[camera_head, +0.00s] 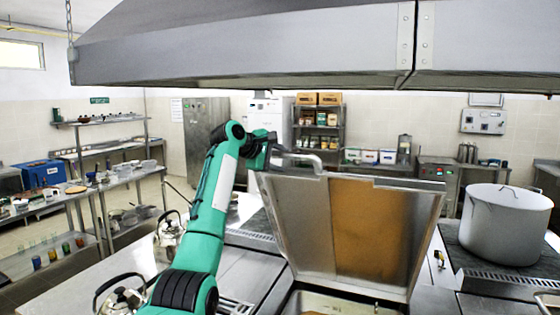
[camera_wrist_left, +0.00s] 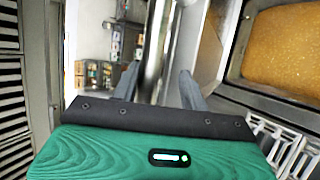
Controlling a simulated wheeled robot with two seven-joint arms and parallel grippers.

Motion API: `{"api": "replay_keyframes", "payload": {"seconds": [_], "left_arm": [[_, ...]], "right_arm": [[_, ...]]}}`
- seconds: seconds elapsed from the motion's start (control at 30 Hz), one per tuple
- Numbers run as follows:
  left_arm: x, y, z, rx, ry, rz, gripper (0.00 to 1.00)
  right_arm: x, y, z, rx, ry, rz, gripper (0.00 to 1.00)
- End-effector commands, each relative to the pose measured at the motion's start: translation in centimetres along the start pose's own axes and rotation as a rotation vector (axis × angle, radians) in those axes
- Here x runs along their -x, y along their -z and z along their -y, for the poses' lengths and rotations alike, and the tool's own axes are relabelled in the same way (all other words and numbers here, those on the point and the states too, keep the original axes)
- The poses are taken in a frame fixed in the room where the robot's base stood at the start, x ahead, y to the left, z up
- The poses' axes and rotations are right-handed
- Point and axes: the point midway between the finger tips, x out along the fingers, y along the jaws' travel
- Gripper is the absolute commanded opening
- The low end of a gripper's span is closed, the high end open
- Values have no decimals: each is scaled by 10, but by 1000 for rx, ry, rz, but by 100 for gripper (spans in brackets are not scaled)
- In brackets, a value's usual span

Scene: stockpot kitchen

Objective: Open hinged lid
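The hinged lid (camera_head: 290,215) stands raised and tilted back over the pan (camera_head: 335,303), its brownish inner face showing. A grey bar handle (camera_head: 305,157) runs along the lid's top edge and also shows in the left wrist view (camera_wrist_left: 157,45). My left gripper (camera_head: 272,156) is at the left end of this handle. In the left wrist view the two fingers (camera_wrist_left: 157,85) stand apart on either side of the bar, with gaps visible beside it. The pan's yellowish-brown inside shows at the right of that view (camera_wrist_left: 287,45). My right gripper is not in view.
A large stockpot (camera_head: 505,225) stands on the stove to the right. Metal kettles (camera_head: 122,298) stand at the left on the counter. A wide extractor hood (camera_head: 260,50) hangs low above the lid. Shelves line the left side.

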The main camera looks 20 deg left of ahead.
Motion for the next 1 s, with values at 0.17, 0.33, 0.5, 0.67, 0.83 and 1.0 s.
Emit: {"api": "replay_keyframes", "payload": {"seconds": [0.17, 0.33, 0.5, 0.67, 0.83, 1.0], "left_arm": [[21, 2, 3, -2, -5, -3, 43], [56, 2, 5, -3, -5, -3, 43], [93, 2, 4, -1, -4, -2, 43], [118, 1, 3, -1, -1, -1, 43], [131, 0, 1, 0, 1, 0, 43], [133, 0, 0, 0, 2, 1, 43]], "right_arm": [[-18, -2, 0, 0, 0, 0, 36], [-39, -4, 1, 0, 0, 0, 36], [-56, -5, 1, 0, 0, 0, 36], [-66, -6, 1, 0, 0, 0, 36], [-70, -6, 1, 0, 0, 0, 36], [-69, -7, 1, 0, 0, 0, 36]]}}
